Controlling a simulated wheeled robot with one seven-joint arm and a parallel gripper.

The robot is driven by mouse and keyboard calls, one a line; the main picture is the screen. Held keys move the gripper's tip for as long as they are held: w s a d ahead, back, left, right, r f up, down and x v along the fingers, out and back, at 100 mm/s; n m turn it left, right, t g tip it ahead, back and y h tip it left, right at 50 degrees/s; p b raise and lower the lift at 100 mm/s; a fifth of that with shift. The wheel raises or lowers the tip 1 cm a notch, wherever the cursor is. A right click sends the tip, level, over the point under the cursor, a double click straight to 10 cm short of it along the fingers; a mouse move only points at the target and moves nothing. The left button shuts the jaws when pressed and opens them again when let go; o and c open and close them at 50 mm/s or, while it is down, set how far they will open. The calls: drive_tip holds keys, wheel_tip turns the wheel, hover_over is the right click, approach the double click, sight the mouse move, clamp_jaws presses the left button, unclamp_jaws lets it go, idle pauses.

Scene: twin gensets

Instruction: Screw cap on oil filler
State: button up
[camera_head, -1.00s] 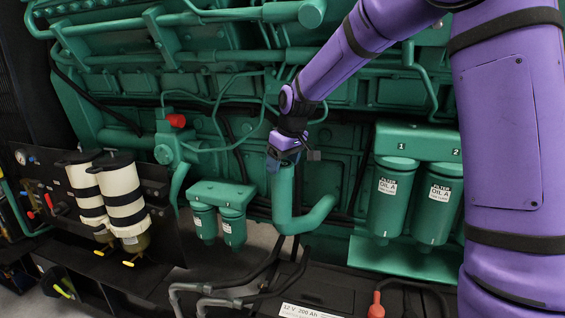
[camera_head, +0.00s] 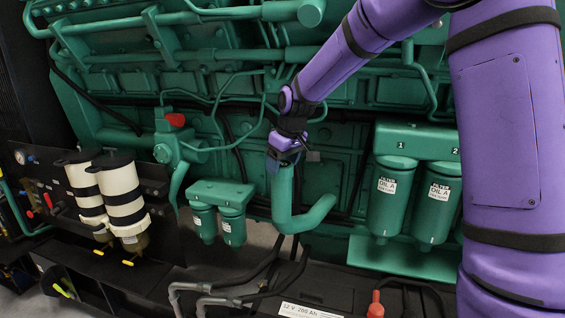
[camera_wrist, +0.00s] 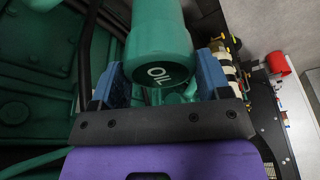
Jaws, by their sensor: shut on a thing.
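The oil filler (camera_head: 284,195) is a green elbow pipe that rises upright from the engine side in the head view. My gripper (camera_head: 283,150) is at the top of the pipe. In the head view my gripper hides the cap.
Two small green filters (camera_head: 220,215) hang left of the filler, and two large oil filters (camera_head: 412,200) hang to its right. White-and-black canisters (camera_head: 108,195) stand at far left. A black battery box (camera_head: 320,295) lies below.

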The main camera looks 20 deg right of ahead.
drive_tip(key=shift+f, duration=0.2)
idle(0.7)
drive_tip(key=shift+a, duration=0.1)
drive_tip(key=shift+m+h, duration=0.4)
drive_tip(key=shift+m, duration=1.1)
drive_tip(key=o, duration=1)
drive_tip(key=shift+o, duration=0.2)
